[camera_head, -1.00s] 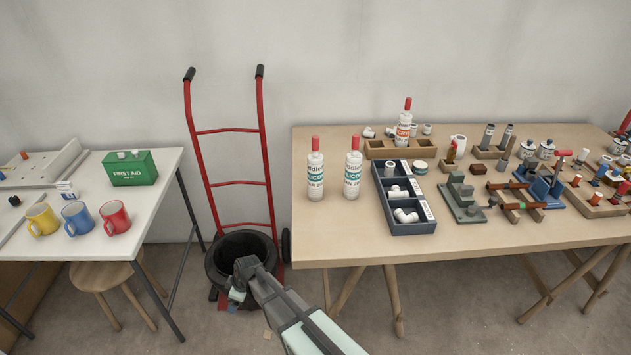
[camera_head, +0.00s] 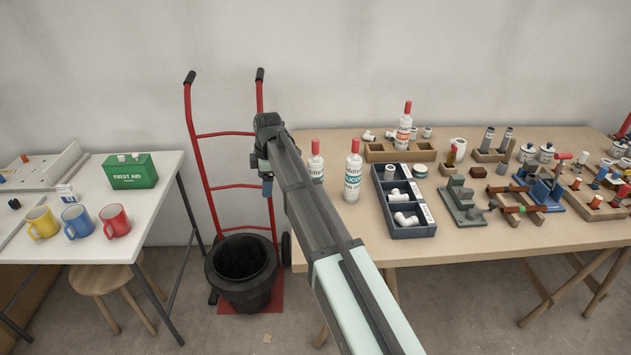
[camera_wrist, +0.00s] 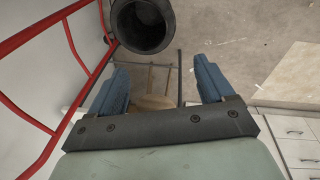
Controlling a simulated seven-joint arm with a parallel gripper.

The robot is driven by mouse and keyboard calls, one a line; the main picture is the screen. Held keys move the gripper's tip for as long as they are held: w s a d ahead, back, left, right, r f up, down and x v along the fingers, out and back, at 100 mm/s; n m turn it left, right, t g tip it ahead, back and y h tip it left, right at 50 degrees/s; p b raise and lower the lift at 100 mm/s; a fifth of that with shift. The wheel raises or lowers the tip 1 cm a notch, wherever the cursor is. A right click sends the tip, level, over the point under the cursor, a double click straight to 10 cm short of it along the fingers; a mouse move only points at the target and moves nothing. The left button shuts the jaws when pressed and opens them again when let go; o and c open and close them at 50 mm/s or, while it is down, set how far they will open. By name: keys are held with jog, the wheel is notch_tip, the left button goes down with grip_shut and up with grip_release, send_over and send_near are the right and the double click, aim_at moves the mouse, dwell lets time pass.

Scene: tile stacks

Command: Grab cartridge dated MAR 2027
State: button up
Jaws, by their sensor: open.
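Two white cartridges with red caps stand upright near the left end of the wooden table. The left cartridge (camera_head: 316,167) is partly hidden by my arm; the right cartridge (camera_head: 353,175) shows beside it. A third cartridge (camera_head: 404,130), with an orange-red label, stands in a wooden holder at the back. The date prints are too small to read surely. My gripper (camera_head: 267,182) is raised left of the table, in front of the red hand truck. In the wrist view its two blue fingers (camera_wrist: 166,88) are apart with nothing between them.
A red hand truck (camera_head: 229,184) with a black bucket (camera_head: 242,270) stands between the tables. A dark tray (camera_head: 412,232) of white pipe fittings lies right of the cartridges. The white table (camera_head: 165,190) holds mugs and a green first aid box (camera_head: 131,172).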

jog(key=shift+n+g+h, duration=0.6)
jog(key=shift+n+h, duration=0.1)
jog(key=shift+h, duration=0.1)
jog(key=d+r, duration=0.5)
jog(key=r, duration=0.2)
jog(key=w+d+r, duration=0.1)
jog(key=d+r, duration=0.5)
jog(key=r, duration=0.1)
jog(key=d+r, duration=0.5)
jog(key=r, duration=0.2)
jog(key=shift+w+d+r, duration=0.15)
jog(key=shift+w+d, duration=0.1)
jog(key=shift+d, duration=0.15)
send_over(316, 156)
jog(key=f, duration=0.8)
jog(key=shift+w+d, duration=0.15)
jog(key=shift+d, duration=0.25)
jog(key=shift+w+a+f, duration=0.1)
jog(key=shift+a+f, duration=0.1)
jog(key=shift+f, duration=1.25)
jog(key=shift+w+a+f, duration=0.1)
jog(key=shift+a+f, duration=0.05)
jog(key=shift+f, duration=1.25)
jog(key=shift+c, duration=0.4)
jog(key=shift+r, duration=0.1)
grip_shut()
